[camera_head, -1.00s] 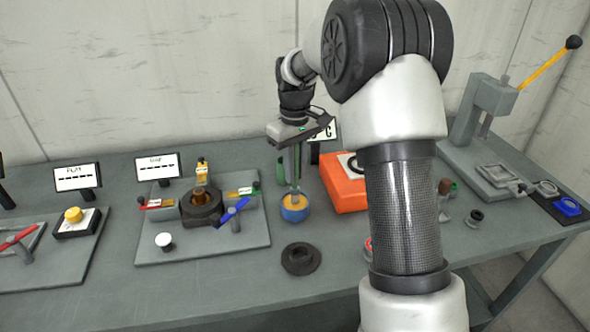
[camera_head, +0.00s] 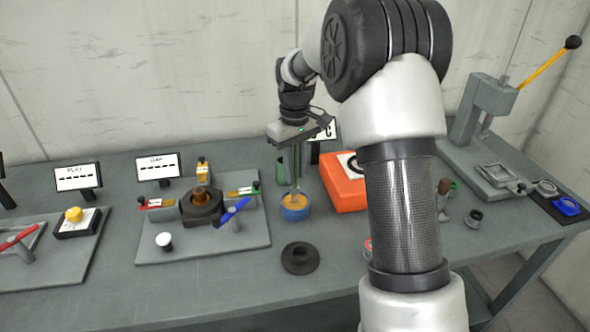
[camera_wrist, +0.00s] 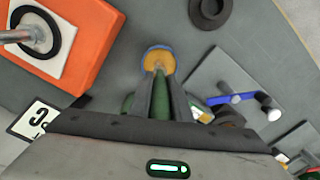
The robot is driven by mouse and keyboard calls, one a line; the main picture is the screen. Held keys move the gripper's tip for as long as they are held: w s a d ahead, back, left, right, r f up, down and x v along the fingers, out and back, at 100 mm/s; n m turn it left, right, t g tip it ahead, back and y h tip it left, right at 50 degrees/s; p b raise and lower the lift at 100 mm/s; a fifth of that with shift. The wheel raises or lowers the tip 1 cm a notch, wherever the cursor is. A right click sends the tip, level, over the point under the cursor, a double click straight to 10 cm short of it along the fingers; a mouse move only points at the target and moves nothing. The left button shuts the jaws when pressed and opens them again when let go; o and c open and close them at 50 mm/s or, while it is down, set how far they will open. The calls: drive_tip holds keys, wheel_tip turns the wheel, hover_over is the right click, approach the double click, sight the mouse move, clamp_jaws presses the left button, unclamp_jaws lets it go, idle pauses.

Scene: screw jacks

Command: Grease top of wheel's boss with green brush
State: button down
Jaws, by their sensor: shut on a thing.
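My gripper (camera_head: 294,182) points down over a blue pot (camera_head: 295,214) with yellow-orange grease and is shut on the green brush. The brush is mostly hidden between the fingers; its tip is at the pot's mouth, and I cannot tell how deep it reaches. The wrist view shows the fingertips (camera_wrist: 160,78) and the pot (camera_wrist: 158,57) just beyond them. A dark round wheel (camera_head: 300,259) with a raised boss in its middle lies flat on the bench in front of the pot. The wheel also shows at the top of the wrist view (camera_wrist: 210,10).
A green holder (camera_head: 281,171) stands close behind the pot. An orange box (camera_head: 343,187) is to its right. To the left is a grey plate (camera_head: 200,243) with a dark jack body and coloured parts. A press (camera_head: 483,115) stands at the far right. The bench front beside the wheel is clear.

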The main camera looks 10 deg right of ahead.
sight(295, 187)
wheel_tip(295, 187, up, 7)
drive_tip(key=p, duration=0.5)
drive_tip(key=shift+p, duration=0.35)
drive_tip(key=shift+f, duration=0.1)
idle(0.4)
